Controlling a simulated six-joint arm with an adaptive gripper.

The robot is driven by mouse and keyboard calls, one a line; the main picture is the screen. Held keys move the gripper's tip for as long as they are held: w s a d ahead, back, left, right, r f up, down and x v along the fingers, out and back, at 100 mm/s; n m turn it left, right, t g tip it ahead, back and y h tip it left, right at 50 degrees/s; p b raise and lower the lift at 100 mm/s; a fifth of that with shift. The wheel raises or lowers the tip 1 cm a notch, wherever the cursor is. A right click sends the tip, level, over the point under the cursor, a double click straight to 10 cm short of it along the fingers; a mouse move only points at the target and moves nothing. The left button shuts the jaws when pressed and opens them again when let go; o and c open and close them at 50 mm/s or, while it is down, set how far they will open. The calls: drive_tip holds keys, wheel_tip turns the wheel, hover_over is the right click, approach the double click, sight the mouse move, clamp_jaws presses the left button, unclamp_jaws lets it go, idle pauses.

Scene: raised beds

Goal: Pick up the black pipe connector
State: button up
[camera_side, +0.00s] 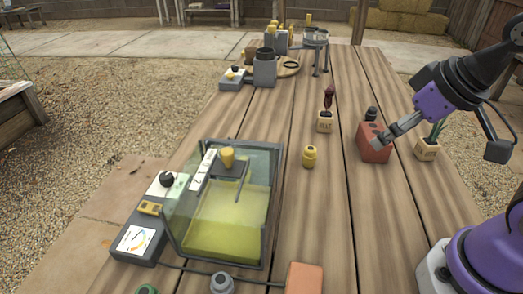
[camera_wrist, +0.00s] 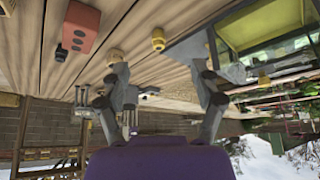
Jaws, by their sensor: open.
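A small black piece (camera_side: 371,113), which looks like the black pipe connector, shows just behind a red block (camera_side: 374,148) on the right of the wooden table. It also shows in the wrist view (camera_wrist: 61,53), at the end of the red block (camera_wrist: 80,28); I cannot tell whether the two touch. My gripper (camera_side: 380,142) overlaps the red block in the side view. In the wrist view my gripper (camera_wrist: 160,72) has its fingers apart with nothing held between them. The black piece lies left of both fingers there.
A yellow connector (camera_side: 309,157) and small wooden plant holders (camera_side: 325,123) (camera_side: 427,149) stand nearby. A glass tank (camera_side: 220,260) with yellow-green contents stands at the left front, beside a grey meter box (camera_side: 133,241). Grey containers (camera_side: 264,72) stand at the back. Bare planks lie between.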

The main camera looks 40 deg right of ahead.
drive_tip(key=m+g+h, duration=0.2)
drive_tip(key=m, duration=0.4)
hover_over(373, 108)
drive_tip(key=s+a, duration=0.1)
drive_tip(key=s, duration=0.1)
wheel_tip(373, 108, down, 10)
drive_tip(key=shift+r, duration=0.15)
drive_tip(key=x, duration=0.6)
drive_tip(key=shift+w+d, duration=0.1)
drive_tip(key=shift+c, duration=0.4)
drive_tip(key=c, duration=1)
